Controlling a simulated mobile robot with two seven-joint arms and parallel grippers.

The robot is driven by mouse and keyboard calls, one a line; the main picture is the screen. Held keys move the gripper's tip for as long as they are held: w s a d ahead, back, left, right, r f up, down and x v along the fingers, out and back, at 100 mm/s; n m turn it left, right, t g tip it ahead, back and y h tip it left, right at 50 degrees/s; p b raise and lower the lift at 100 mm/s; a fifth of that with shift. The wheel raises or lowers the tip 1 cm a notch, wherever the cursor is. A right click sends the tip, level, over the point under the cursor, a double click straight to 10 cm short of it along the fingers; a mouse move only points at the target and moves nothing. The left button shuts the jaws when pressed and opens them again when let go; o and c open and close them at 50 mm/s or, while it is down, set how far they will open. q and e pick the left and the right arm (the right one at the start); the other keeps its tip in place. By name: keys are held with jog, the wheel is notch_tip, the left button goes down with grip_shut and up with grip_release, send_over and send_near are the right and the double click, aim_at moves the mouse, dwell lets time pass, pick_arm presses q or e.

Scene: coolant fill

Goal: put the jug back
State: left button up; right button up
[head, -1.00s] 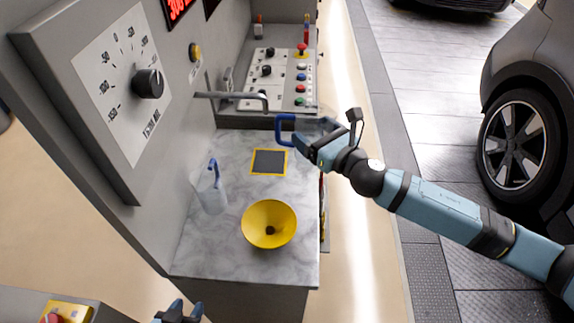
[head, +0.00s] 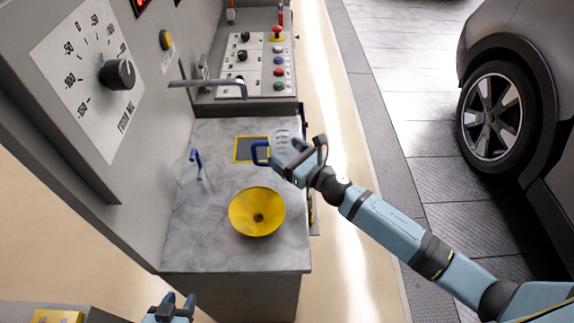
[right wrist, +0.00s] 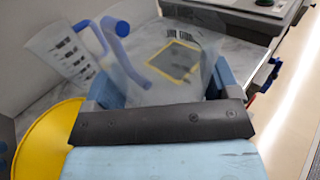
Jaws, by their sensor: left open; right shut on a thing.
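My right gripper (head: 284,168) is shut on a clear jug (head: 282,136) with a blue handle (head: 260,153). The held jug partly overlaps the yellow-edged dark square (head: 240,149) on the counter. In the right wrist view the square shows through the clear jug (right wrist: 160,40), between the fingers. I cannot tell whether its base touches the counter. A second clear jug (head: 186,180) with a blue handle stands on the counter at the left. My left gripper (head: 177,302) is open and empty at the bottom edge of the head view.
A yellow funnel (head: 257,212) sits on the marble counter (head: 225,256) in front of the square. A grey spout (head: 210,83) reaches out from the panel at the left. A button console (head: 262,70) stands behind. A car (head: 530,100) is at the right.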

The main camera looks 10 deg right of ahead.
notch_tip(320, 180, down, 4)
jog(key=shift+r+b, duration=0.1)
jog(key=shift+b, duration=0.3)
jog(key=shift+f, duration=0.2)
jog(key=o, duration=1.1)
